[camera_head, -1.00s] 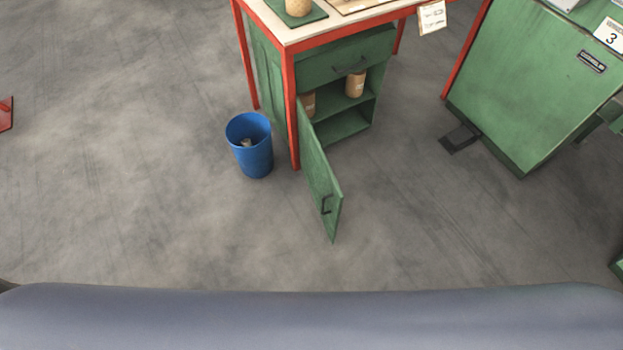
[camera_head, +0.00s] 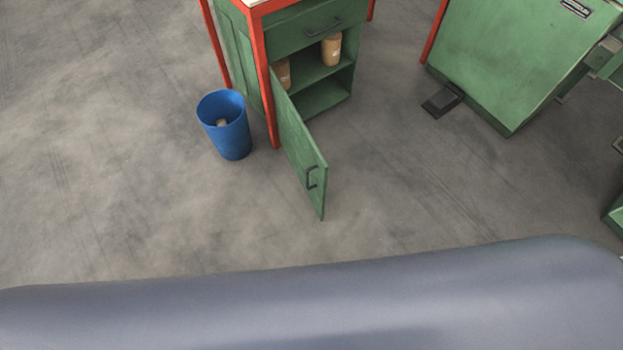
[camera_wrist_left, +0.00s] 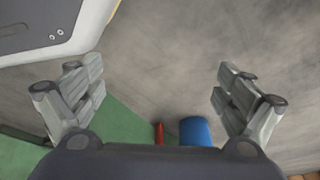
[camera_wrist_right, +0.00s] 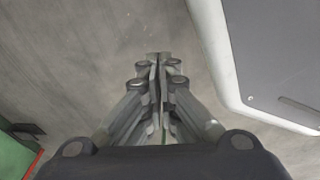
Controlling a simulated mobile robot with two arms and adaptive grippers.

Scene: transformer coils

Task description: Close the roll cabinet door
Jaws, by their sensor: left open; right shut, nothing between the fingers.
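The green roll cabinet (camera_head: 262,72) stands under a red-framed table in the head view. Its door (camera_head: 301,155) is wide open and swings out toward me, with a dark handle (camera_head: 311,177) near its free end. Brown rolls (camera_head: 331,49) stand on the shelf inside, one partly hidden behind the door's hinge side. My left gripper (camera_wrist_left: 160,92) is open and empty in the left wrist view. My right gripper (camera_wrist_right: 158,65) is shut and empty in the right wrist view, over grey floor. Neither gripper shows in the head view, so both are away from the door.
A blue bin (camera_head: 225,127) stands on the floor left of the cabinet; it also shows in the left wrist view (camera_wrist_left: 195,131). A green machine (camera_head: 515,60) with a black pedal (camera_head: 442,100) stands at the right. The floor in front of the door is clear.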

